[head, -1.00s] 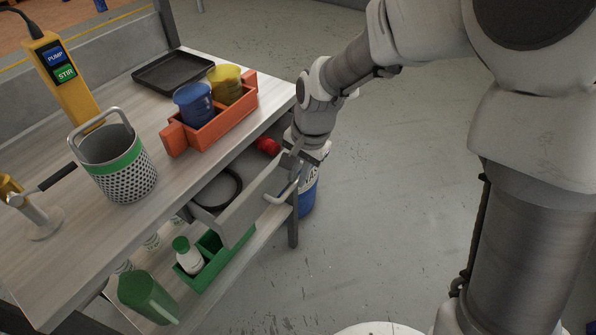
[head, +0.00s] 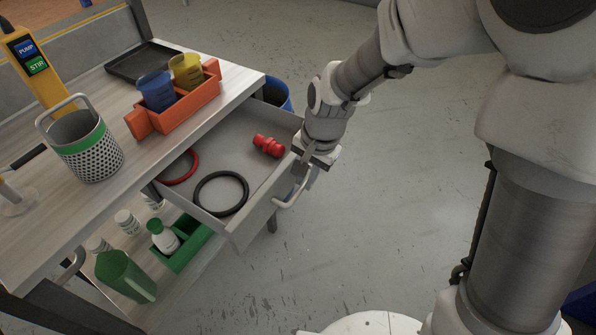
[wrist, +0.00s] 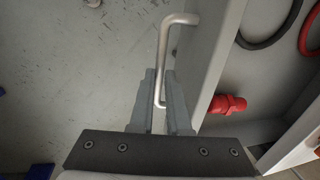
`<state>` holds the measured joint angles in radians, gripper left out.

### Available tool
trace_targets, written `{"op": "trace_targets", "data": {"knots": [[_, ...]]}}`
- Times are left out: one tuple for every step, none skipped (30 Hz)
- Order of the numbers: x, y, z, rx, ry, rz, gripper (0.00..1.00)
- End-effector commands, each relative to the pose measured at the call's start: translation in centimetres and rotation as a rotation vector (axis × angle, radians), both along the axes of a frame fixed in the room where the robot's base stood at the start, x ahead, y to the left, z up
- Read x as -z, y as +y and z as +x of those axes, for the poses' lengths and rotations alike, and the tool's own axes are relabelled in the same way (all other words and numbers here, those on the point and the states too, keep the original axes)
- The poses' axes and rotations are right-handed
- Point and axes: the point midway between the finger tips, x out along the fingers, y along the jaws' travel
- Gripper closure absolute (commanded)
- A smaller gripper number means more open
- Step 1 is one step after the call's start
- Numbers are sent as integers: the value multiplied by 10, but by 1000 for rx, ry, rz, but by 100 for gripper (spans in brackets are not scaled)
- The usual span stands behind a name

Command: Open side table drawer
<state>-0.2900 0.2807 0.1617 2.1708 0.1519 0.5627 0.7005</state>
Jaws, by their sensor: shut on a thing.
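The side table's grey drawer (head: 236,235) stands pulled well out from under the tabletop (head: 55,215). Its silver bar handle (head: 292,199) is on the drawer front. My gripper (head: 307,172) is shut on the handle near one end. In the wrist view the handle (wrist: 163,50) runs between the two fingers of my gripper (wrist: 161,95), beside the drawer front (wrist: 209,60). In the drawer lie a black ring (head: 221,211), a red ring (head: 193,166) and a red fitting (head: 268,146). The handle's end nearest the gripper is partly hidden in the head view.
On the tabletop stand an orange caddy (head: 180,114) with a blue and a yellow cup, a perforated basket (head: 88,160) and a black tray (head: 140,65). A green jug (head: 125,275) and bottles are on the shelf below. A blue bucket (head: 275,92) stands behind the drawer.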

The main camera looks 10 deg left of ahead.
Motion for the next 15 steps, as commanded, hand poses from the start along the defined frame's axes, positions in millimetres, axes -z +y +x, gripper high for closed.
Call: {"op": "trace_targets", "data": {"knots": [[-1,-5,-1,4,-3,0,100],[-1,-8,-2,4,-3,0,100],[-1,-11,-3,4,-3,0,100],[-1,-13,-4,4,-3,0,100],[-1,-15,-5,4,-3,0,100],[-1,-18,-6,3,-2,0,100],[-1,-20,-7,3,-2,0,100],[-1,-21,-8,3,-2,0,100],[-1,-23,-8,3,-2,0,100],[-1,-24,-9,2,-2,0,100],[-1,-25,-9,2,-2,0,100],[-1,-26,-10,1,-2,0,100],[-1,-27,-10,1,-3,0,100],[-1,-27,-10,0,-2,0,100],[-1,-28,-10,1,-3,0,100]]}}
